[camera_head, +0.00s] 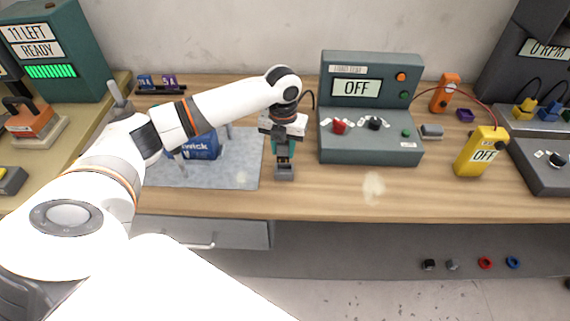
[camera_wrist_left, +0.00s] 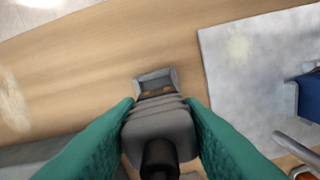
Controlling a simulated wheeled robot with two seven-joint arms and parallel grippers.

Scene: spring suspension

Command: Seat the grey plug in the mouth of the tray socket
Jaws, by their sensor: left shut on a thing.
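My left gripper (camera_head: 283,150) points down over the wooden bench, right of the pale mat. Its teal fingers are shut on the grey plug (camera_wrist_left: 157,122), which has a ridged body and a black cable end toward the wrist camera. The plug is mostly hidden between the fingers in the head view. The tray socket (camera_head: 284,173), a small grey box, stands directly below the fingers. In the left wrist view the socket (camera_wrist_left: 157,80) shows its open mouth with copper contacts just beyond the plug. I cannot tell whether plug and socket touch. My right gripper is not in view.
The mat (camera_head: 240,170) carries a blue block (camera_head: 203,145), left of the gripper. A grey test box (camera_head: 370,150) reading OFF stands close to the right. Farther right are a small grey connector (camera_head: 431,131) and a yellow meter (camera_head: 482,150). The bench front is clear.

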